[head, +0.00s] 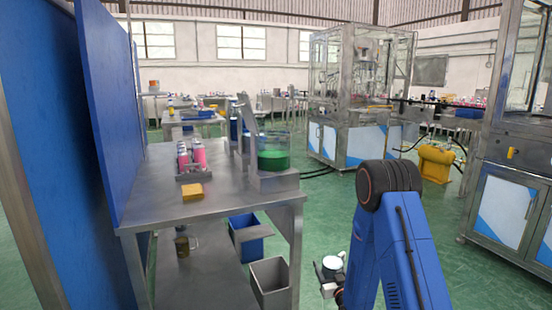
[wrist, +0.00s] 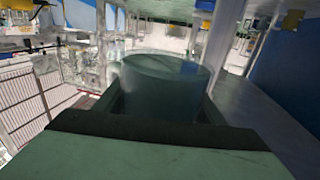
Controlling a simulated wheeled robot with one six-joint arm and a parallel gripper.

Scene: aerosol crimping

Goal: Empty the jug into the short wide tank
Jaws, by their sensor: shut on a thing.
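My gripper (head: 327,282) is low at the bottom of the head view, right of the metal table and partly hidden by my blue arm. It is shut on the jug (head: 333,263), whose pale round top shows there. In the wrist view the jug (wrist: 165,78) is a see-through, greenish cylinder between the two fingers; how much it holds is unclear. A short wide glass tank (head: 273,142) with green liquid stands on a metal block at the table's right edge. My gripper is apart from this tank, lower and to its right.
The metal table (head: 145,190) also carries a rack of pink cans (head: 198,155) and a yellow block (head: 193,192). A blue panel (head: 105,100) borders it on the left. A grey bin (head: 270,282) and a blue bin (head: 246,238) are below.

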